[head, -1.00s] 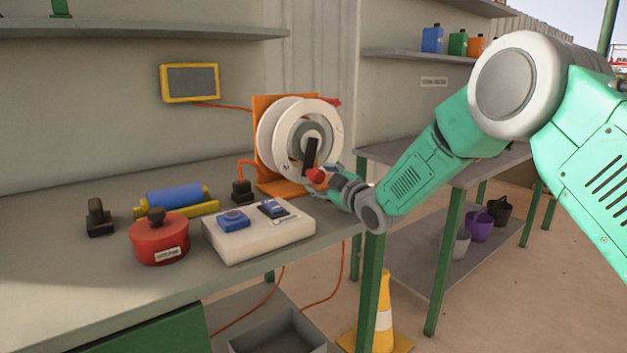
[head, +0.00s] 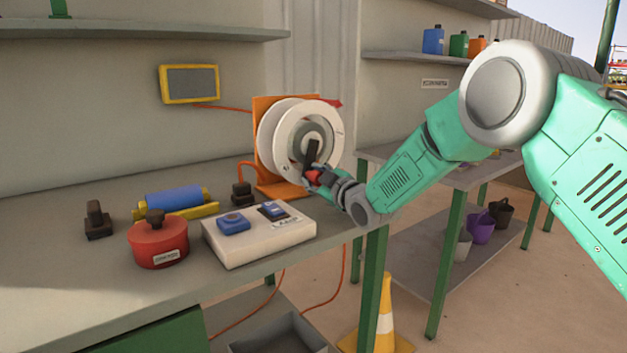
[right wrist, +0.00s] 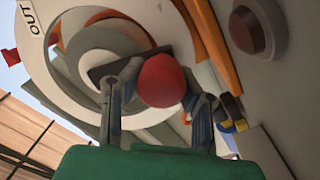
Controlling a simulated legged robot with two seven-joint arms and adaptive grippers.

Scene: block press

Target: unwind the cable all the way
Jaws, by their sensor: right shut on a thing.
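A white cable reel (head: 308,135) stands on an orange stand (head: 262,105) at the right end of the bench. Its dark crank arm (head: 311,152) points down from the hub, with a red knob (head: 312,176) at its lower end. My right gripper (head: 322,177) is at the knob, with its fingers shut around it. In the right wrist view the red knob (right wrist: 161,80) sits between the two fingers, in front of the reel (right wrist: 85,70). No cable can be made out on the reel. My left gripper is not in view.
A white box with blue switches (head: 258,235) lies in front of the reel. A red pot-like object (head: 158,246), a blue roller (head: 174,197) and a black knobbed block (head: 97,220) stand further left. An orange cable (head: 343,270) hangs below the bench. A cone (head: 384,320) stands beneath.

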